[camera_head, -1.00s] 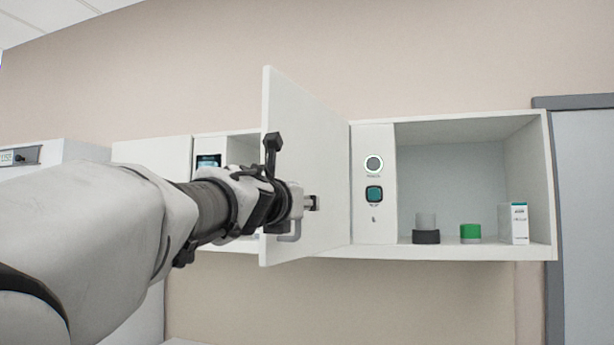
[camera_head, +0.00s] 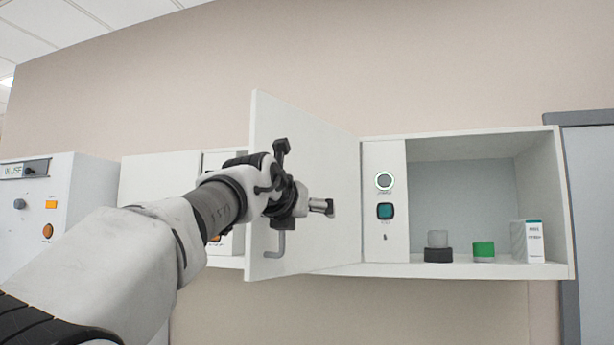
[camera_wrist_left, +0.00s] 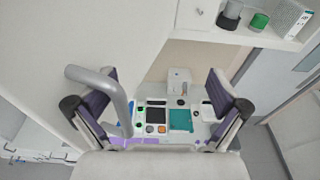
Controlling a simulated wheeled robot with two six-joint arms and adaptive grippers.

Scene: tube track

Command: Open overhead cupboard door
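The white cupboard door (camera_head: 312,170) stands swung out from the overhead cupboard (camera_head: 470,270), with its open edge toward me. Its grey bar handle (camera_head: 277,246) is on the door's face near the lower corner. My left gripper (camera_head: 322,207) is in front of the door, up and right of the handle's visible lower end. In the left wrist view the gripper (camera_wrist_left: 162,90) has its two purple-padded fingers wide apart. The handle (camera_wrist_left: 122,100) crosses beside the left finger there, and nothing is gripped. The handle's upper part is hidden in the head view. My right gripper is out of view.
The open bay holds a dark-based jar (camera_head: 438,248), a green-lidded jar (camera_head: 484,250) and a white box (camera_head: 528,241). A panel with buttons (camera_head: 385,200) stands beside the door. A tall grey cabinet (camera_head: 595,200) is at right, a white machine (camera_head: 55,200) at left.

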